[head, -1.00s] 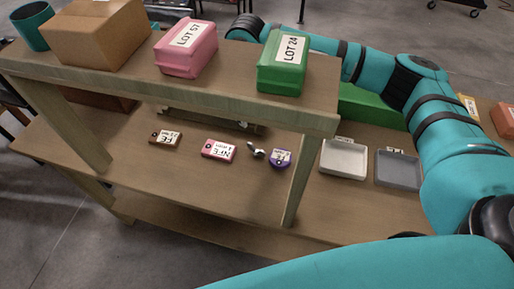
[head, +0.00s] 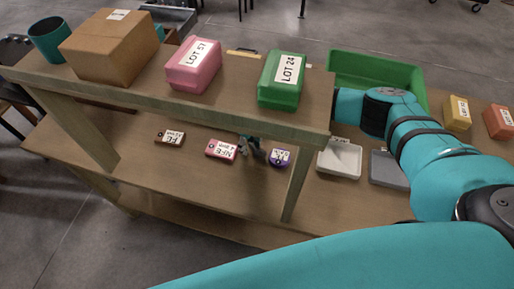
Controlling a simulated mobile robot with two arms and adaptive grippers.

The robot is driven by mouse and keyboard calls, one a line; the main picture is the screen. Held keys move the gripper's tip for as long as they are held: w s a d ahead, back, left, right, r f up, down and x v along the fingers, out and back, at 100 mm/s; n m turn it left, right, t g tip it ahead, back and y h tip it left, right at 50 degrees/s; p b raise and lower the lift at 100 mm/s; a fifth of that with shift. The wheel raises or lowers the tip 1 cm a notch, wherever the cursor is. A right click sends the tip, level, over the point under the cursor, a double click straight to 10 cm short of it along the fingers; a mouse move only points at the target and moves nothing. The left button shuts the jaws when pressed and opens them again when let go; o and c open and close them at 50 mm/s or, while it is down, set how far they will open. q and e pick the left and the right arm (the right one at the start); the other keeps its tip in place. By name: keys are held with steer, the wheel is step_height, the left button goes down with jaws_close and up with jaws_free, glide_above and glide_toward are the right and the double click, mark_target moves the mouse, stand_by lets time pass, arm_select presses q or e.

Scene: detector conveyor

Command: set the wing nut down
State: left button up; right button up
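My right gripper (head: 252,148) is in the space under the raised shelf, low over the table, between a pink labelled block (head: 221,149) and a purple labelled block (head: 280,157). It is small and dark here, and I cannot tell whether its fingers are open or shut. I cannot make out the wing nut now; the gripper covers the spot where a small silvery piece showed earlier. A brown labelled block (head: 171,138) lies further left. My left gripper is not in view.
The shelf (head: 140,98) carries a cardboard box (head: 108,50), pink box (head: 193,67), green box (head: 281,82) and teal cup (head: 50,40). A shelf post (head: 296,178) stands right of the purple block. White (head: 339,160) and grey (head: 388,170) trays and a green bin (head: 375,70) are at right.

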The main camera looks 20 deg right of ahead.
jaws_close()
stand_by(0.4)
